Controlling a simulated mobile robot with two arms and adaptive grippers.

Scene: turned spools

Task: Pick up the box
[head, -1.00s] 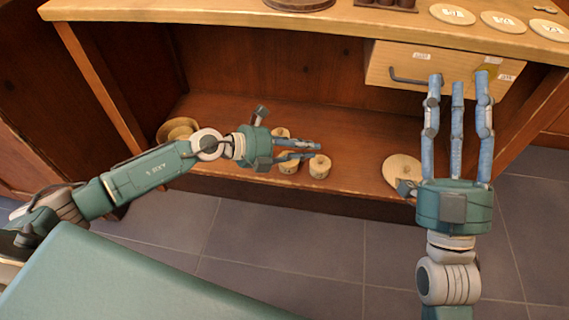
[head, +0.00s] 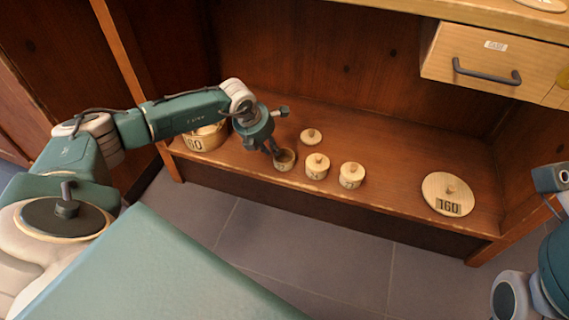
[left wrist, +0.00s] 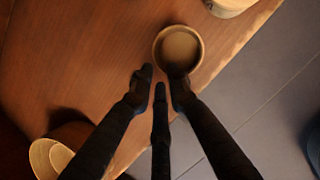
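A small round wooden box (head: 285,160) without a lid stands near the front edge of the shelf. In the left wrist view the open box (left wrist: 180,46) shows its empty-looking round inside. My left gripper (head: 272,151) points down at the box's left side. In the left wrist view its dark fingers (left wrist: 160,80) are apart, with the right fingertip overlapping the near rim. I cannot tell whether it touches. My right gripper (head: 552,182) is only partly in view at the right edge, its fingers mostly cut off.
Two lidded round boxes (head: 317,165) (head: 351,175) stand to the right of the open box. A knobbed lid (head: 311,136) lies behind. A larger round box (head: 204,138) stands left; a large lid (head: 447,193) marked 160 lies right. A drawer (head: 490,65) hangs above.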

